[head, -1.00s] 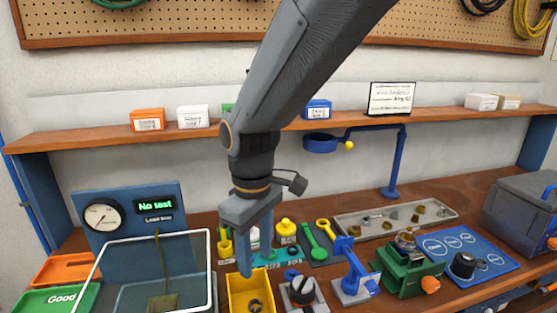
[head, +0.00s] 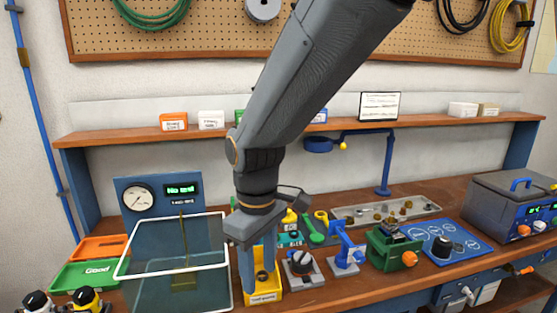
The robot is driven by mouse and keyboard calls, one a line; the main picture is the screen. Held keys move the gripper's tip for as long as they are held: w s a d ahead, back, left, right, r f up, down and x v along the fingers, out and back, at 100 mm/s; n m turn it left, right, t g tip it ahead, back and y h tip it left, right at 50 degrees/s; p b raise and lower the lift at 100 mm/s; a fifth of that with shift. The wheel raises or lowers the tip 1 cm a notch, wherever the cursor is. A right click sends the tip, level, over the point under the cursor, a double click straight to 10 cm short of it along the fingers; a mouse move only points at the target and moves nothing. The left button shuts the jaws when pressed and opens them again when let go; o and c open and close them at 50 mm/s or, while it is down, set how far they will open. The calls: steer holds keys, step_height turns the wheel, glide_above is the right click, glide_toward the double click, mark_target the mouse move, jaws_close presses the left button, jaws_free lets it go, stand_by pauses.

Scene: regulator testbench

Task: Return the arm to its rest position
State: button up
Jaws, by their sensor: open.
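My gripper (head: 258,272) hangs from my grey arm in the middle of the head view, pointing down. Its blue fingers are apart and nothing shows between them. It appears in front of or above the yellow bin (head: 263,290) at the bench's front edge; the height between them cannot be told. My arm comes down from the upper right and covers part of the shelf and pegboard.
The leak-test station with its gauge (head: 139,198) and clear-lidded tank (head: 175,262) stands left of my gripper. A black-knobbed fixture (head: 301,265), blue clamp (head: 346,252) and green vise (head: 393,250) stand right. A shelf (head: 420,121) runs behind.

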steer(key=d+f+m, duration=0.2)
steer(key=d+m, duration=0.1)
steer(key=d, duration=0.4)
steer(key=s+d+f+m+t+b, duration=0.1)
steer(key=d+f+m, duration=0.2)
steer(key=d, duration=0.5)
steer(key=s+d+f+m, duration=0.1)
steer(key=d+f+m, duration=0.1)
steer(key=d+m, duration=0.3)
steer(key=d, duration=0.3)
steer(key=shift+d+f, duration=0.2)
steer(key=shift+f, duration=0.15)
stand_by(0.9)
